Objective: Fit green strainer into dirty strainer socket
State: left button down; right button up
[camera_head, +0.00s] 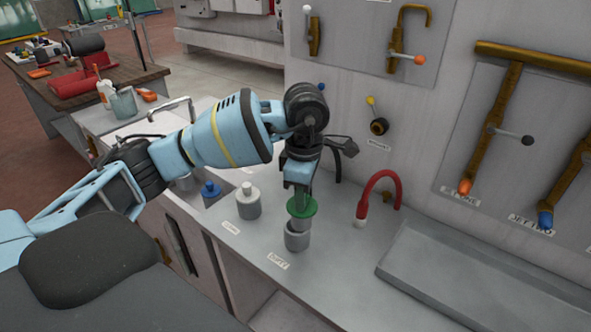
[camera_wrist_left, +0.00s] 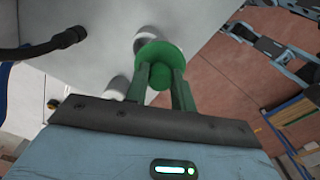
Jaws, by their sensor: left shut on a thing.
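The green strainer (camera_head: 302,207) has a green disc-shaped top and a grey body below it. My left gripper (camera_head: 299,190) is shut on its top and points down. In the left wrist view the green strainer (camera_wrist_left: 158,55) sits between the two fingers (camera_wrist_left: 161,82). The dirty strainer socket (camera_head: 297,240) is a grey cup on the counter, by a label that seems to read DIRTY. The strainer's grey body is over the cup's mouth; I cannot tell whether its lower end is inside. My right gripper is not in view.
A white-topped strainer (camera_head: 248,203) stands in another cup to the left. A blue-topped one (camera_head: 211,191) is beyond it. A red curved spout (camera_head: 379,187) rises at the right, before the wall. A shallow grey tray (camera_head: 440,275) fills the right counter.

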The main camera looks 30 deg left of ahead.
pick_arm(q)
jog(key=r+n, duration=0.1)
jog(key=n, duration=0.1)
jog(key=w+a+n, duration=0.1)
jog(key=n, duration=0.1)
jog(key=r+n, duration=0.1)
jog(key=n, duration=0.1)
jog(key=shift+w+a+r, duration=0.3)
jog(key=shift+a, duration=0.1)
jog(key=n, duration=0.3)
jog(key=shift+w+a+r, duration=0.25)
jog(key=shift+a+r, duration=0.15)
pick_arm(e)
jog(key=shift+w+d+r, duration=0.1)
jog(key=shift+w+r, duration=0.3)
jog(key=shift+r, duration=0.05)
pick_arm(q)
jog(key=shift+p, duration=0.3)
